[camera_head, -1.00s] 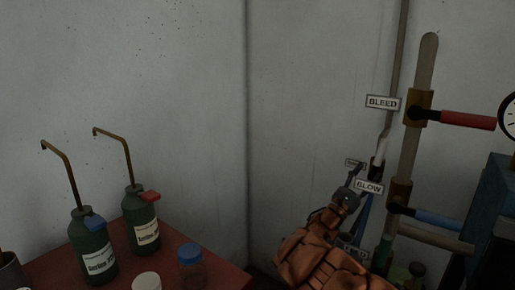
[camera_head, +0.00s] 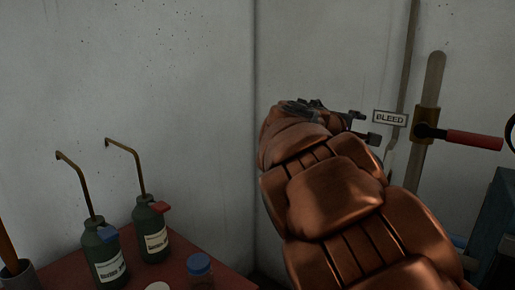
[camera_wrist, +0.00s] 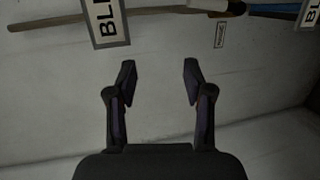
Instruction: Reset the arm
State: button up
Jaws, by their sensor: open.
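My gripper (camera_wrist: 158,82) is open and empty in the wrist view, its two dark fingers apart with only the grey wall behind them. In the head view my gripper (camera_head: 366,127) is raised at the end of my copper-coloured arm, left of the BLEED sign (camera_head: 389,118). The sign also shows in the wrist view (camera_wrist: 106,22), above and left of the fingers. I cannot tell how far the fingers are from the sign. My arm hides the lower part of the pipework.
A red-handled valve (camera_head: 470,139) sits on a pipe at the right. Two green bottles (camera_head: 104,254) with bent spouts and a blue-lidded jar (camera_head: 199,266) stand on the red table (camera_head: 180,275) at lower left. The wall left of my arm is clear.

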jog(key=s+d+f+m+g+y+b, duration=0.1)
jog(key=s+d+f+m+g+y, duration=0.2)
jog(key=s+f, duration=0.9)
jog(key=s+d+f+m+g+y+b, duration=0.1)
jog(key=s+f+m+g+y, duration=0.3)
jog(key=s+f, duration=0.7)
jog(key=s+a+f+m+g+y+b, duration=0.1)
jog(key=s+a+f+g, duration=0.15)
jog(key=s+f, duration=0.35)
jog(key=s+a+f+g+y, duration=0.2)
jog(key=s+a+f, duration=0.15)
jog(key=s, duration=0.55)
jog(key=s+a+f+m+g+y+b, duration=0.1)
jog(key=s+a+f+g, duration=0.1)
jog(key=s+a+f, duration=0.35)
notch_tip(320, 180, up, 15)
jog(key=s+d+t+p, duration=0.1)
jog(key=p, duration=1.2)
jog(key=shift+d, duration=0.35)
jog(key=shift+s, duration=0.1)
